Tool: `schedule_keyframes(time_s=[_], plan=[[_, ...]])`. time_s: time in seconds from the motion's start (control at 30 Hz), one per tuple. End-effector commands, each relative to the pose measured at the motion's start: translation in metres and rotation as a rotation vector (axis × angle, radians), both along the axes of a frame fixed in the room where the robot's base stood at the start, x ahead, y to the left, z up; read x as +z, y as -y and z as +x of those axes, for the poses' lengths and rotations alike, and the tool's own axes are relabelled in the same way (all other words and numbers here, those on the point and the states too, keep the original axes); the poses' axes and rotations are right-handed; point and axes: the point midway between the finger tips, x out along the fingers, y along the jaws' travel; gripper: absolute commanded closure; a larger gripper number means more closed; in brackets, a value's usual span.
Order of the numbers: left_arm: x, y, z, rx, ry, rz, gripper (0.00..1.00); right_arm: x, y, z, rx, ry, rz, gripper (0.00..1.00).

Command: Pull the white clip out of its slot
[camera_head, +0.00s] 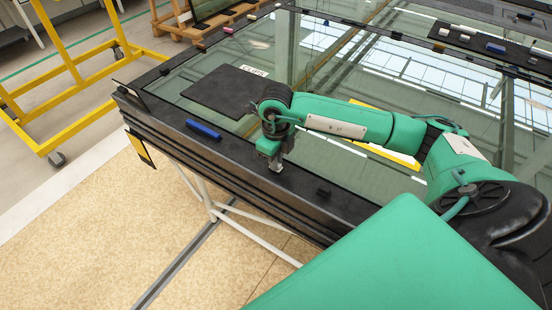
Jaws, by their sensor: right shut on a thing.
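My right gripper (275,168) points down at the near black edge of the glazed frame (240,155). It is shut on a small pale thing at the frame's edge, which I take for the white clip; the fingers hide most of it. I cannot tell whether the clip is still in its slot or lifted from it. My left gripper is not in view.
A blue clip (203,130) and a black clip (323,192) sit along the same edge. A dark mat (215,92) with a "CLIPS" label (254,71) lies on the glass. A second mat (480,42) with several clips is at the back right. A yellow trolley (75,70) stands left.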

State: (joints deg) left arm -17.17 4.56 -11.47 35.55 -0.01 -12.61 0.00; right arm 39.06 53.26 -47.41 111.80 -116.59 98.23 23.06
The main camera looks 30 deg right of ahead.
Motion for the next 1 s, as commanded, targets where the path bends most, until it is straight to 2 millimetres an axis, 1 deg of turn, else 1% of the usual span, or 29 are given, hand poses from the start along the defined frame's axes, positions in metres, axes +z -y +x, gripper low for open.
schedule_keyframes(time_s=[0.77, 1.0], plan=[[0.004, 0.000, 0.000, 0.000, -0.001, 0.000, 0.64, 0.008, 0.000, 0.001, -0.001, 0.004, 0.001, 1.00], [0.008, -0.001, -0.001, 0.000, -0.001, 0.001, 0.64, 0.019, 0.000, 0.001, 0.000, 0.003, 0.000, 1.00]])
